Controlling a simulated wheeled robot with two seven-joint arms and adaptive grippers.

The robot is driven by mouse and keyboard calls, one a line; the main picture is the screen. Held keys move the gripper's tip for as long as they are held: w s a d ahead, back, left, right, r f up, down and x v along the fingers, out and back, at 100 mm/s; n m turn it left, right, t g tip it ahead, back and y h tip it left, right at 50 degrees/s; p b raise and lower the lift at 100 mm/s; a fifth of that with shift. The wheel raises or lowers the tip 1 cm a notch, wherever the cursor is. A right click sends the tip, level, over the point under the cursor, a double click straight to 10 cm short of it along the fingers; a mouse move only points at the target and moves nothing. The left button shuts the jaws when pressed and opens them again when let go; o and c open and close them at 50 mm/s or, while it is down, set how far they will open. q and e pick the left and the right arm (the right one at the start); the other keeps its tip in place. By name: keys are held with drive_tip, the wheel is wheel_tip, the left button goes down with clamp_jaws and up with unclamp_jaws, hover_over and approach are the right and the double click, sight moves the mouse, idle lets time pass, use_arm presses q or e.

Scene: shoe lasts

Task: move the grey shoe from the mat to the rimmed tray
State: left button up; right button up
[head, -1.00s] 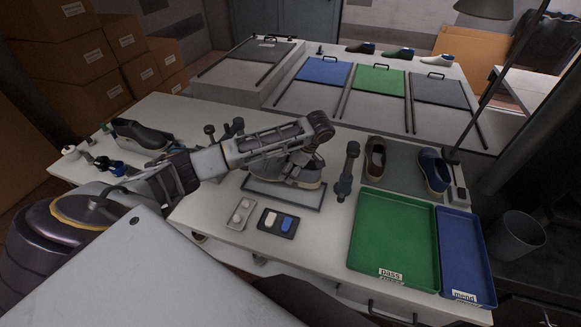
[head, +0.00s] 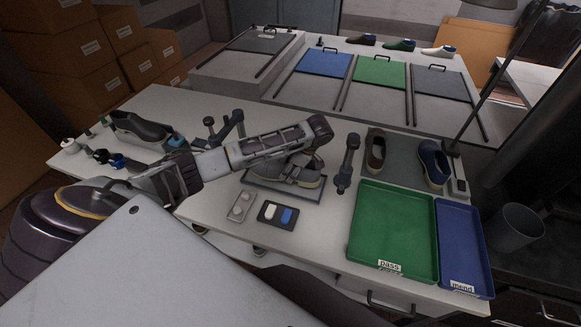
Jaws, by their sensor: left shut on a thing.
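The grey shoe (head: 309,179) is over the rimmed tray (head: 284,198), a small grey tray near the middle of the table. It looks level and low. I cannot tell whether its sole touches the tray. My left gripper (head: 297,166) reaches in from the left, points down and is shut on the shoe's upper. My wrist and forearm hide the fingers and part of the shoe. The grey mat (head: 404,150) lies to the right, with a brown shoe (head: 376,152) and a blue shoe (head: 433,165) on it. My right gripper is not in view.
A dark upright stand (head: 346,165) is close to the rimmed tray's right. A green tray (head: 393,235) and a blue tray (head: 461,245) lie front right. A small panel (head: 279,216) is in front. Another dark grey shoe (head: 139,129) is at the far left.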

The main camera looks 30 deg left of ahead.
use_arm(q)
drive_tip(key=shift+f, duration=1.25)
drive_tip(key=shift+f, duration=0.3)
idle(0.4)
drive_tip(key=o, duration=1.3)
drive_tip(key=shift+v, duration=5.3)
drive_tip(key=shift+d+r, duration=0.35)
drive_tip(key=shift+r, duration=0.2)
